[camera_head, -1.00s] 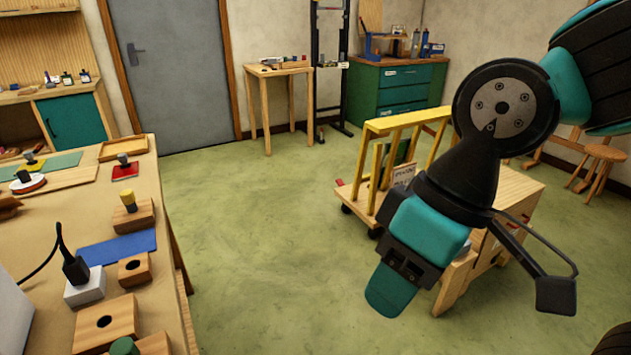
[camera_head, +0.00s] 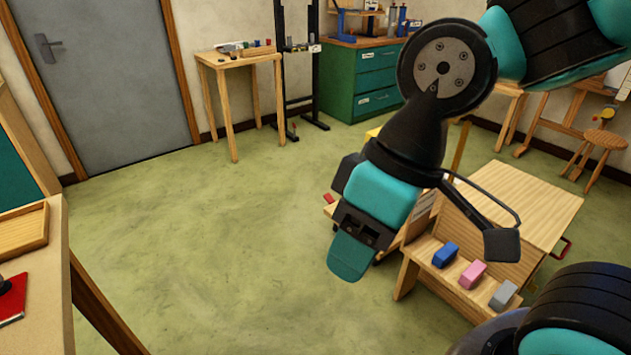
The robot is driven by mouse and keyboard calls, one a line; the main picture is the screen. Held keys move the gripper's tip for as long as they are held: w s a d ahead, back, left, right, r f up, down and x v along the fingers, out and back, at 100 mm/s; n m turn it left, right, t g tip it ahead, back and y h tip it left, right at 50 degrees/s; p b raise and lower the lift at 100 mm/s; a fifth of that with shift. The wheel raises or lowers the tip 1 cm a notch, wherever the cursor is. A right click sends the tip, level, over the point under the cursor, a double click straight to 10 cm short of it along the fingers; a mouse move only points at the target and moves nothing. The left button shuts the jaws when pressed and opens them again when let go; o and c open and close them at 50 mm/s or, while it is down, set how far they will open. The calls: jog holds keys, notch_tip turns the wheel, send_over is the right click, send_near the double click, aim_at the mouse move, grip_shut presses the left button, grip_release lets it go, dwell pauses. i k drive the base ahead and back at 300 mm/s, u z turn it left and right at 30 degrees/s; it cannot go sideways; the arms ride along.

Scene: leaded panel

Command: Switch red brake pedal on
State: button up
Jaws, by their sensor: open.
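My gripper (camera_head: 352,248) hangs in the middle of the view, teal and black, pointing down and empty. It is open and stands in front of the wooden cart (camera_head: 532,200), hiding part of it. A small red piece (camera_head: 328,198) shows at the cart's left, just left of my gripper. A red bar (camera_head: 560,250) sticks out at the cart's right side. I cannot tell which of these, if either, is the brake pedal, nor its state.
Blue (camera_head: 446,254), pink (camera_head: 472,274) and grey (camera_head: 503,295) blocks sit on the cart's low front ledge. A workbench (camera_head: 45,300) edges the left. A small table (camera_head: 240,58), green cabinet (camera_head: 372,75) and stool (camera_head: 604,140) stand farther back. The green floor at centre left is clear.

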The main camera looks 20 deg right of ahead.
aim_at(329, 199)
jog(key=i, duration=2.05)
jog(key=u, duration=0.6)
jog(key=i, duration=1.25)
jog(key=z, duration=3.75)
jog(key=i, duration=0.35)
jog(key=z, duration=0.05)
